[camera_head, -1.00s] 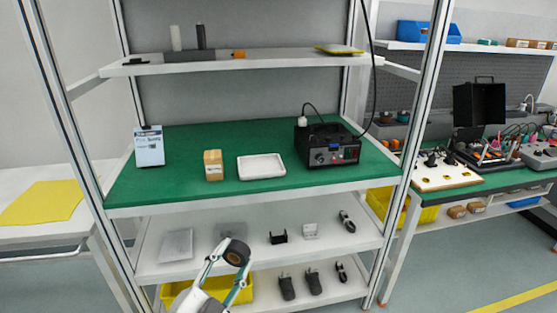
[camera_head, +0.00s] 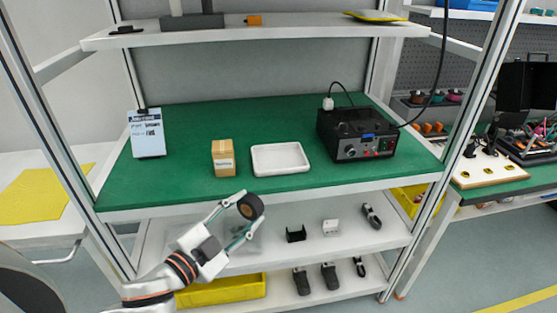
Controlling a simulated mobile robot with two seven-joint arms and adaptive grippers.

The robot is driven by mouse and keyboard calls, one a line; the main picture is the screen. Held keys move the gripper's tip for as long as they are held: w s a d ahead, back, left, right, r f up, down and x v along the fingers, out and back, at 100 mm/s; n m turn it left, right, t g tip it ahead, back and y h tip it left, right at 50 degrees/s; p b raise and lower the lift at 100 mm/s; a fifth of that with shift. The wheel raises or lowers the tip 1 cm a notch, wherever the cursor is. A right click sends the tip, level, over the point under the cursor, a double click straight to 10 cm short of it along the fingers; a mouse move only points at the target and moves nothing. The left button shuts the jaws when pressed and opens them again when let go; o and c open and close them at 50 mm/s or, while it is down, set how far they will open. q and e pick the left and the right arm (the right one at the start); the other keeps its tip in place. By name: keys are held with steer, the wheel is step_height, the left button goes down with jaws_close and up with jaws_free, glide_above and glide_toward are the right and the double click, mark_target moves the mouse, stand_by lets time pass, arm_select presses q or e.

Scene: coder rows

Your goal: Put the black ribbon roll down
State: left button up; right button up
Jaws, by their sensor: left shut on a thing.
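The black ribbon roll (camera_head: 251,207) is a small dark ring with a brownish centre. My left gripper (camera_head: 243,214) is shut on it and holds it in the air, in front of the shelf unit, just below the front edge of the green worktop (camera_head: 290,196) in the picture. My left arm comes in from the lower left. My right gripper is not in view.
On the worktop stand a sign (camera_head: 147,134), a cardboard box (camera_head: 223,158), a white tray (camera_head: 281,158) and a black power device (camera_head: 357,134). Green surface is bare in front of and between them. Lower shelves hold small parts and a yellow bin (camera_head: 221,290).

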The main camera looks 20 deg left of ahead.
mark_target(238, 203)
arm_select(q)
steer(key=shift+w+a+r+m+g+h, duration=0.25)
steer(key=shift+m+g+h, duration=0.15)
steer(key=shift+m+h, duration=0.25)
steer(key=shift+w+a+r+m+g+h, duration=0.1)
steer(key=shift+a+r+m+g+h, duration=0.25)
steer(key=shift+h, duration=0.5)
steer(key=shift+w+a+r+m+g+h+b, duration=0.3)
steer(key=shift+a+r+m+g+h, duration=0.05)
steer(key=shift+m+g+h, duration=0.35)
steer(key=shift+w+a+r+m+g+h+b, duration=0.25)
steer(key=shift+a+r+m+g+h+b, duration=0.1)
steer(key=shift+m+g+h, duration=0.35)
steer(key=shift+w+a+r+m+g+h, duration=0.15)
steer(key=shift+r+m+g+h, duration=0.15)
steer(key=shift+m+g, duration=0.25)
steer(key=shift+w+a+r+m+g+h, duration=0.1)
steer(key=shift+r+m+g+h, duration=0.25)
steer(key=shift+g, duration=0.25)
